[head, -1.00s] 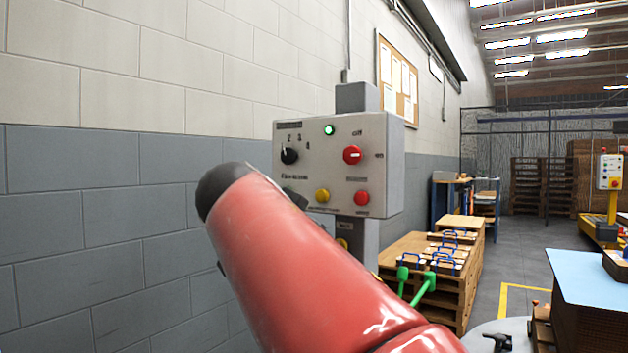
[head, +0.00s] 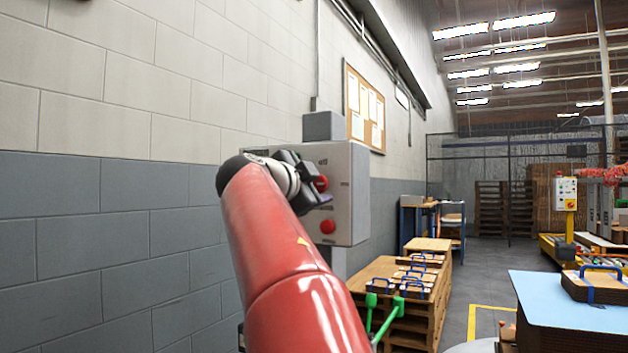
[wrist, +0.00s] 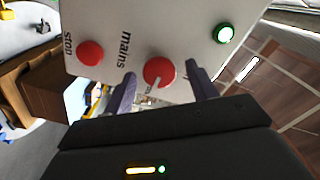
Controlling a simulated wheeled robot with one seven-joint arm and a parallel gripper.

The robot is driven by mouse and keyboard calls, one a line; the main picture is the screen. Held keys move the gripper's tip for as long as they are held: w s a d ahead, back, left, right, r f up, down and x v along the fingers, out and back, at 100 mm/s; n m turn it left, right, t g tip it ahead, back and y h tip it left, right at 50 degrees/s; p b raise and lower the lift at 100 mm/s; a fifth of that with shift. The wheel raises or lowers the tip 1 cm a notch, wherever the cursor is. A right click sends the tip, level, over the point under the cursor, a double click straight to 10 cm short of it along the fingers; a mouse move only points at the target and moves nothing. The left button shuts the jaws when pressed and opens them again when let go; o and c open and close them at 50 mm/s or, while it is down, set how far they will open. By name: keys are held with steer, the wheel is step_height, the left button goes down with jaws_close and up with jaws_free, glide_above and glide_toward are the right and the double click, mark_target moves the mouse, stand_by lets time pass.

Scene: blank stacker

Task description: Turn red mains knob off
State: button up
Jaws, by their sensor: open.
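The control box (head: 345,225) is mounted by the wall and carries the round red mains knob (head: 322,183), with "off" printed above it. In the wrist view the red knob (wrist: 158,70) shows beside the word "mains", with a pale pointer mark on its lower side. My gripper (wrist: 161,70) is open, one finger on each side of the knob; I cannot tell whether they touch it. In the head view my gripper (head: 306,184) is in front of the box and hides part of the knob and the box's left side.
A red stop button (wrist: 90,53) and a lit green lamp (wrist: 223,34) are on the same panel. A wooden pallet stack (head: 385,300) stands right of the box. A blue-topped table (head: 560,300) is at right.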

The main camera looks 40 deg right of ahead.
steer(key=shift+d, duration=0.15)
steer(key=c, duration=1)
